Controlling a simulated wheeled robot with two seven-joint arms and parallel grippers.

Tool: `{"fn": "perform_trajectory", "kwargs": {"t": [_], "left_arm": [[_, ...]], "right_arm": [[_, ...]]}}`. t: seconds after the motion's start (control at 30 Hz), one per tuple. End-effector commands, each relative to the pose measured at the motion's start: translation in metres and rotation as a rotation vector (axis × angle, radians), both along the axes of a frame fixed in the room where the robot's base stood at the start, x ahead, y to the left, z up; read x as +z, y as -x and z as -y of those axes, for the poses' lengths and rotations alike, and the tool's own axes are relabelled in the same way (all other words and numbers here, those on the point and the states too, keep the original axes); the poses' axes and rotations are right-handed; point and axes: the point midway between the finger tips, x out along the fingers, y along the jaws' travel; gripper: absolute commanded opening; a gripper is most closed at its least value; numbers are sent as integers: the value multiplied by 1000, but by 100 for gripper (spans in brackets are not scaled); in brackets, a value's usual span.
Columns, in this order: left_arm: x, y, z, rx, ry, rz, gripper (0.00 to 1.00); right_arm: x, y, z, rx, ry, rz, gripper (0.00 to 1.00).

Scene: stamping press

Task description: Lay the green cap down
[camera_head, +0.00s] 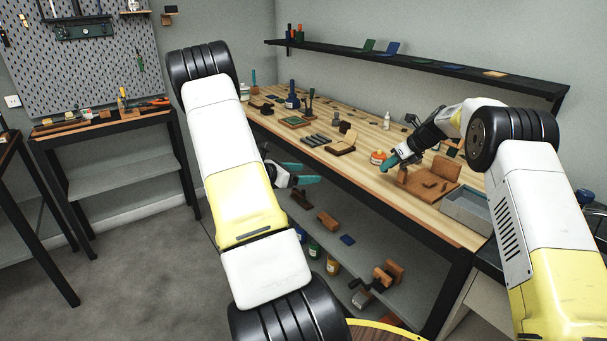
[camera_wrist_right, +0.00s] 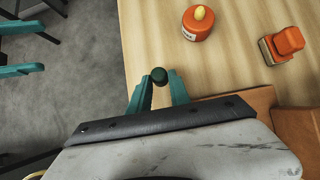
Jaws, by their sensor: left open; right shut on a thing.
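The dark green cap (camera_wrist_right: 159,76) is round and sits between the tips of my right gripper's teal fingers (camera_wrist_right: 159,90) in the right wrist view. My right gripper is shut on it. In the head view my right gripper (camera_head: 390,163) is low at the front edge of the wooden workbench (camera_head: 350,167); the cap is too small to make out there. In the wrist view the cap appears over the bench edge strip; its height above the wood cannot be told. My left gripper (camera_head: 303,175) is open and empty, in front of the bench's front edge.
An orange container with a yellow tip (camera_wrist_right: 197,25) and an orange block-like item (camera_wrist_right: 283,44) stand near the right gripper. Brown leather pieces (camera_head: 440,168) and a grey tray (camera_head: 467,211) lie to the right. Bare wood shows left of the orange container.

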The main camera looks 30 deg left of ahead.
Motion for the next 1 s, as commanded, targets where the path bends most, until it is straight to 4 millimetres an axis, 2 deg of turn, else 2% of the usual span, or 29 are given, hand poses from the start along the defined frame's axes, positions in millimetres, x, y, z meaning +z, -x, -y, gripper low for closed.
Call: {"fn": "perform_trajectory", "kwargs": {"t": [1.0], "left_arm": [[0,0,0,0,0,0,76]], "right_arm": [[-39,1,8,-5,13,-13,0]]}}
